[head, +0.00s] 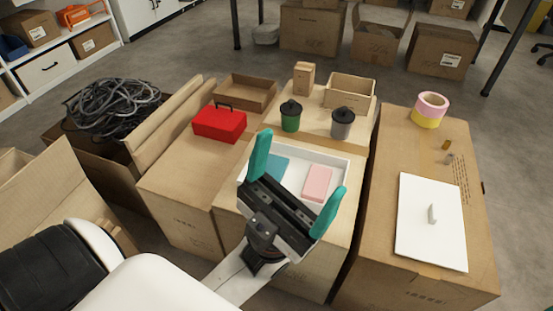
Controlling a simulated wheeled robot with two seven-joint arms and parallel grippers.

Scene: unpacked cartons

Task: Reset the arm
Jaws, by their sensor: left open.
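My left gripper (298,194) is in the middle of the head view, its arm coming in from the lower left. Its two teal fingers are wide apart with nothing between them. It is in front of and appears above the white tray (338,160), hiding part of it. In the tray lie a pink block (317,183) and a teal flat item (272,167), which the gripper partly covers. My right gripper is not in view.
Cartons carry a red toolbox (220,122), a green canister (291,116), a grey canister (342,123) and open boxes. On the right carton (388,138) are tape rolls (431,109) and a white panel (431,240). A box of cables (112,105) stands left.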

